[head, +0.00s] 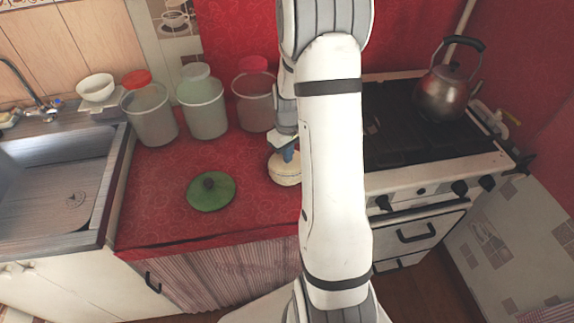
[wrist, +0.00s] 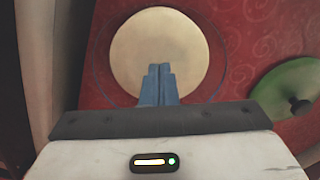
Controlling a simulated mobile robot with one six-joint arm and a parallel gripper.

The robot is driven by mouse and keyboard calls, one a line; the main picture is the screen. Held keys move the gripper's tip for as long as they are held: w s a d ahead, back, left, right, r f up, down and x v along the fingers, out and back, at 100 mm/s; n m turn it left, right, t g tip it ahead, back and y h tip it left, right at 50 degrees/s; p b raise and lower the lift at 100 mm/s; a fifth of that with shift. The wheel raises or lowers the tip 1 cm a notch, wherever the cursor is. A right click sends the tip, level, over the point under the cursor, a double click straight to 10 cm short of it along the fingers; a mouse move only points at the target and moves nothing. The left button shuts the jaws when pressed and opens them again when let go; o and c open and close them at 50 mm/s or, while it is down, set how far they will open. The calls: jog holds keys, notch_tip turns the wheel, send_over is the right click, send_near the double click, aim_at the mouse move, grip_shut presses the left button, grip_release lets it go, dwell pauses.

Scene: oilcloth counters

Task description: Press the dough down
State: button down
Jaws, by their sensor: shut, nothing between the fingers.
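The dough (wrist: 160,45) is a pale, smooth, round mass. A thin blue ring, which looks like a bowl's rim, runs around it in the wrist view. In the head view the cream dough (head: 284,172) sits on the red counter, partly hidden behind my arm. My gripper (head: 288,154) points down over it with its blue fingers together and empty. In the wrist view the fingertips (wrist: 160,70) overlap the near-middle part of the dough. I cannot tell whether they touch it.
A green lid (head: 211,192) with a dark knob lies left of the dough on the red counter (head: 160,215). Several tall containers (head: 203,105) stand behind. The sink (head: 55,180) is at left. The stove (head: 430,160) with a metal kettle (head: 443,95) is at right.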

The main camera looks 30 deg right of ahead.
dwell(0.3)
notch_tip(320, 180, up, 9)
jog(key=p, duration=0.5)
jog(key=shift+p, duration=0.4)
jog(key=s+a+r+m+t, duration=0.1)
jog(key=s+a+r, duration=0.3)
jog(key=r, duration=0.2)
jog(key=s+a+r+t, duration=0.1)
jog(key=s+a+r, duration=0.25)
jog(key=r, duration=0.25)
jog(key=s+a+r+m, duration=0.1)
jog(key=s+a+r, duration=0.1)
jog(key=s, duration=0.4)
jog(key=s+a+r+t, duration=0.1)
jog(key=s+a+r, duration=0.2)
jog(key=s, duration=0.3)
jog(key=shift+a+r+m, duration=0.15)
jog(key=shift+a+m, duration=0.25)
jog(key=shift+a, duration=0.5)
jog(key=shift+w, duration=0.2)
